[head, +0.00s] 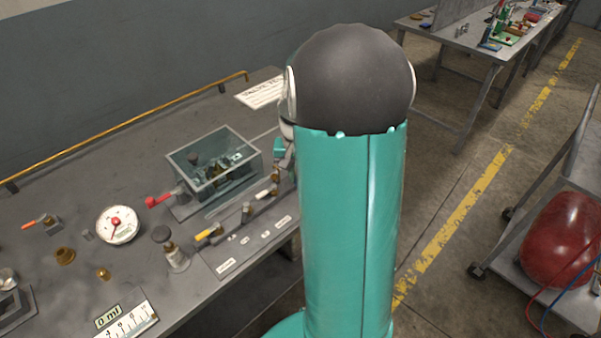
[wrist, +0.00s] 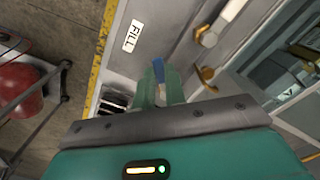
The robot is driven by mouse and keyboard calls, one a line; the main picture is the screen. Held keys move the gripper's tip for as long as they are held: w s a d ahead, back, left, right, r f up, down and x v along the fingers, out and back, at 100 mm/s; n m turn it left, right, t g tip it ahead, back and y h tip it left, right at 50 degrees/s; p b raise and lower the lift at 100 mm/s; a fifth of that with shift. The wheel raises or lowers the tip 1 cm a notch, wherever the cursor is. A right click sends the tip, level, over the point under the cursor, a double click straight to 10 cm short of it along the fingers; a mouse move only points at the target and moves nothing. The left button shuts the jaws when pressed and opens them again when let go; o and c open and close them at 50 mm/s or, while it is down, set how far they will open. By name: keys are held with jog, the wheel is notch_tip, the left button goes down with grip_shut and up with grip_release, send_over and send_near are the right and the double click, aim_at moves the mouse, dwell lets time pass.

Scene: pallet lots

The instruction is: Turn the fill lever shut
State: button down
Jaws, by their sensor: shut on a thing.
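In the wrist view the fill lever shows as a blue handle (wrist: 158,69) near the white FILL label (wrist: 133,36). My gripper (wrist: 161,77) has its green fingers shut on this blue handle. The fingers hide most of the handle, so I cannot tell its exact angle. In the head view my arm covers the fill lever and most of the gripper at the right end of the valve row. A yellow-handled lever (head: 208,234) is at the near end of that row.
A glass-walled box (head: 213,162) stands just behind the valve row. A red-handled valve (head: 158,200), a round gauge (head: 119,225) and a black-knobbed brass fitting (head: 174,252) are to the left. A cart with a red tank (head: 563,240) stands at right across the floor.

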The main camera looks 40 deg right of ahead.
jog(key=m, duration=0.1)
jog(key=w+m, duration=0.1)
jog(key=m, duration=0.1)
jog(key=a+m, duration=0.1)
jog(key=shift+w+m, duration=0.25)
jog(key=shift+m, duration=0.05)
jog(key=shift+w+a+m, duration=0.1)
jog(key=shift+w+m, duration=0.2)
jog(key=shift+m, duration=0.65)
jog(key=shift+w+m, duration=0.3)
jog(key=shift+m, duration=0.65)
jog(key=c, duration=1.5)
grip_release()
jog(key=shift+o, duration=0.2)
